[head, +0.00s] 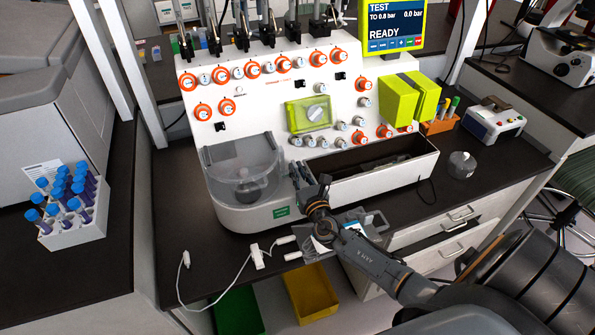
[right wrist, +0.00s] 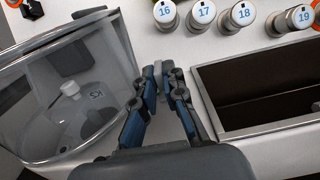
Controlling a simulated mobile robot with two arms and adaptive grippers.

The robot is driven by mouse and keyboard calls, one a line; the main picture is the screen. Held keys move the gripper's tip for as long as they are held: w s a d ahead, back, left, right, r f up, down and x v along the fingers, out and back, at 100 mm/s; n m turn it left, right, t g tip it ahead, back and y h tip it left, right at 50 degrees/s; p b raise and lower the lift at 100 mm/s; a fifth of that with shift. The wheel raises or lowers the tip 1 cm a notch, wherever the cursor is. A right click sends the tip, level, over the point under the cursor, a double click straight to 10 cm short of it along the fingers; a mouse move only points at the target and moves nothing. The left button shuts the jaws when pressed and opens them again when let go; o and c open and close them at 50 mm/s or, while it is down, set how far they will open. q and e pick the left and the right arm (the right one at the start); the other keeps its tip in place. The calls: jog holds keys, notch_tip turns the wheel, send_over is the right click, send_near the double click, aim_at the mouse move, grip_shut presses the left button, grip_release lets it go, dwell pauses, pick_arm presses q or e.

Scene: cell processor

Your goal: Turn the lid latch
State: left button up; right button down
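The clear round lid (head: 243,165) covers the bowl housing at the left front of the white cell processor (head: 270,110). The lid is down. It also fills the left of the right wrist view (right wrist: 75,90). My right gripper (head: 299,175) is at the lid's right edge, by the bin. In the right wrist view its fingers (right wrist: 161,76) look apart, one on each side of a small grey piece (right wrist: 160,69) that appears to be the latch. Whether the pads touch it cannot be told. In the head view the gripper hides the latch. My left gripper is out of view.
A long open bin (head: 370,180) lies close to the right of my right gripper. Numbered knobs (right wrist: 203,13) stand on the panel behind. A rack of blue-capped tubes (head: 75,230) is at far left.

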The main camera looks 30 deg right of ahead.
jog(key=shift+a+r+m+g+h+p, duration=0.1)
jog(key=shift+a+m+g+h+p, duration=0.05)
jog(key=shift+m+h+p, duration=0.3)
jog(key=shift+a+r+m+g+h+p, duration=0.15)
jog(key=shift+m+h+p, duration=0.15)
jog(key=shift+h, duration=0.25)
jog(key=shift+w+f+m+g+h, duration=0.1)
jog(key=shift+f+m+g+h, duration=0.15)
jog(key=shift+m+g+h, duration=0.7)
jog(key=shift+t+h, duration=0.25)
jog(key=shift+t, duration=0.2)
jog(key=c, duration=1.7)
grip_release()
jog(key=v, duration=1.2)
